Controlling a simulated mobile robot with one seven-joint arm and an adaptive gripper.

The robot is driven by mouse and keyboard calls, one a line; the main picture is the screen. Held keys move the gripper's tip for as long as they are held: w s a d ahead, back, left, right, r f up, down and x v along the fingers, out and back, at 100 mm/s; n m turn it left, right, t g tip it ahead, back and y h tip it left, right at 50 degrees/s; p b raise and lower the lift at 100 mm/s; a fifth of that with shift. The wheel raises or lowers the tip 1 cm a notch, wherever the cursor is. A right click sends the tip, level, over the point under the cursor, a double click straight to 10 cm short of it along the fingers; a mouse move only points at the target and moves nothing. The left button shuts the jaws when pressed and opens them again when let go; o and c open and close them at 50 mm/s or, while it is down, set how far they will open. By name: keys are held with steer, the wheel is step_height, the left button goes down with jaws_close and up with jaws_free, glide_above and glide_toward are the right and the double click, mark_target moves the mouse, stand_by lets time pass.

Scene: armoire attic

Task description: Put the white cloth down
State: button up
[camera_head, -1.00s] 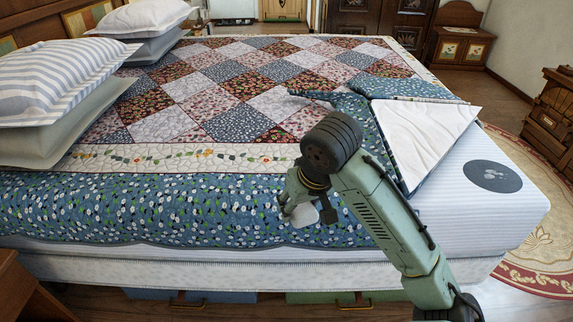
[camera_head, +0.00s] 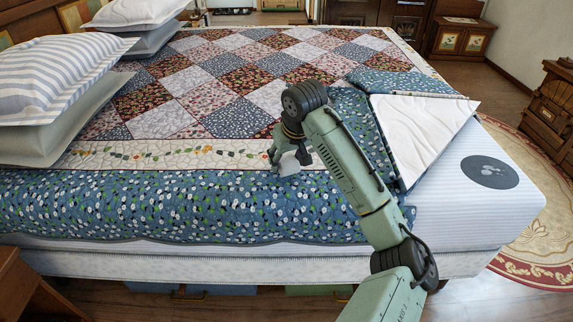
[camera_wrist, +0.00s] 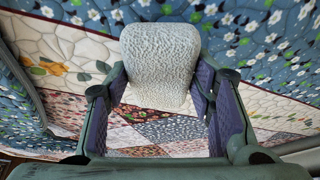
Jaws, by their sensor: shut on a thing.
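The white cloth (camera_wrist: 160,62) is a small, textured, folded-looking piece held between the fingers of my gripper (camera_wrist: 160,90) in the wrist view. In the head view my gripper (camera_head: 287,160) points down over the near side of the bed, and a pale bit of the cloth (camera_head: 289,163) shows at its tips. The gripper is shut on the cloth. The cloth is above or against the quilt (camera_head: 180,120), near its cream floral border; I cannot tell whether it touches.
Striped and plain pillows (camera_head: 55,80) lie at the left. The quilt's folded corner shows a white underside (camera_head: 420,125), beside the bare mattress (camera_head: 470,205) with a dark round patch. The middle of the quilt is clear. A wooden stand (camera_head: 30,290) is at the lower left.

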mark_target(288, 162)
steer(key=shift+f, duration=1.55)
steer(key=shift+s+f, duration=0.1)
steer(key=shift+f, duration=0.3)
steer(key=o, duration=1.1)
steer(key=shift+f, duration=0.2)
steer(key=shift+r, duration=0.1)
